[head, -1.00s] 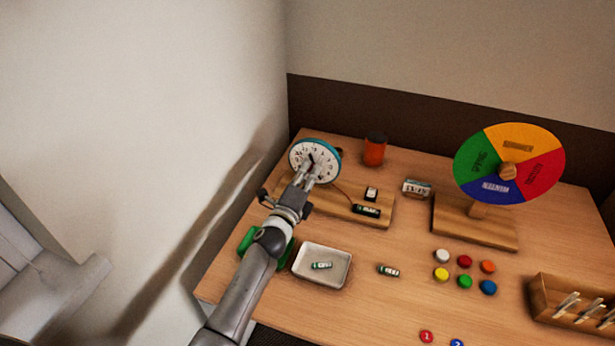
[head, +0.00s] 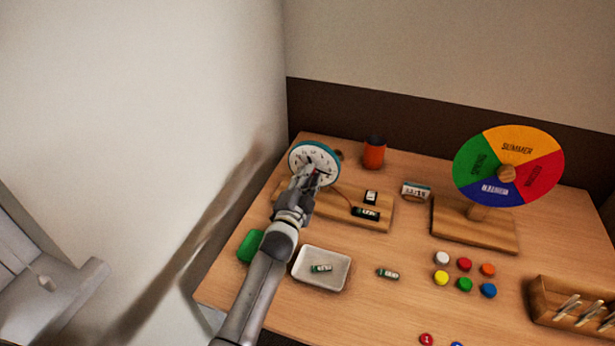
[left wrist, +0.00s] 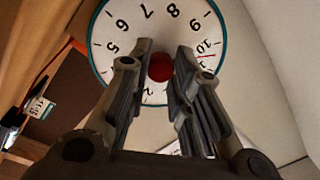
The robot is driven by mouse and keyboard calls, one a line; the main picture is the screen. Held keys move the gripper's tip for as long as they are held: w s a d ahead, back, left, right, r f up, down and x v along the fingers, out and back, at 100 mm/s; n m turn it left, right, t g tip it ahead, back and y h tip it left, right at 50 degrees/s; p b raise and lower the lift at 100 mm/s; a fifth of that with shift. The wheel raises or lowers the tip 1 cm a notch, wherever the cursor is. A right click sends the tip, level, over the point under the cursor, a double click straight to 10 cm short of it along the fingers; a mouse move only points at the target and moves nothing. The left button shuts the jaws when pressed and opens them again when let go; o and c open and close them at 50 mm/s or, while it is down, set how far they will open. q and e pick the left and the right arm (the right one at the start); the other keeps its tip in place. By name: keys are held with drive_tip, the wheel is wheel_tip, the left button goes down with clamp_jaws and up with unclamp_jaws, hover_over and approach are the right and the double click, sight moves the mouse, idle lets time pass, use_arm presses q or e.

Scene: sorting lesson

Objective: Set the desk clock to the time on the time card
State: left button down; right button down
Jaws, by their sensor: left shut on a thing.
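The desk clock (head: 312,160) has a white numbered face and a teal rim, and stands on a wooden board at the back left of the desk. My left gripper (head: 308,181) is at the front of its face. In the left wrist view the left gripper (left wrist: 158,72) is shut on a red knob (left wrist: 160,67) at the middle of the clock face (left wrist: 125,30). A thin red hand points near the 10; the fingers hide the other hands. The time card (head: 416,191) stands upright right of the board, its digits too small to read surely. My right gripper is not in view.
A battery holder (head: 366,213) and a small switch (head: 371,197) sit on the wooden board (head: 330,207). A white tray (head: 338,283) holds a battery; another battery (head: 388,273) lies beside it.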

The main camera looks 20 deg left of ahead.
use_arm(q)
drive_tip(key=shift+f+n, duration=0.1)
drive_tip(key=shift+n, duration=0.9)
drive_tip(key=c, duration=1.3)
unclamp_jaws()
drive_tip(key=shift+o, duration=0.2)
wheel_tip(320, 180, up, 10)
drive_tip(key=shift+r, duration=0.1)
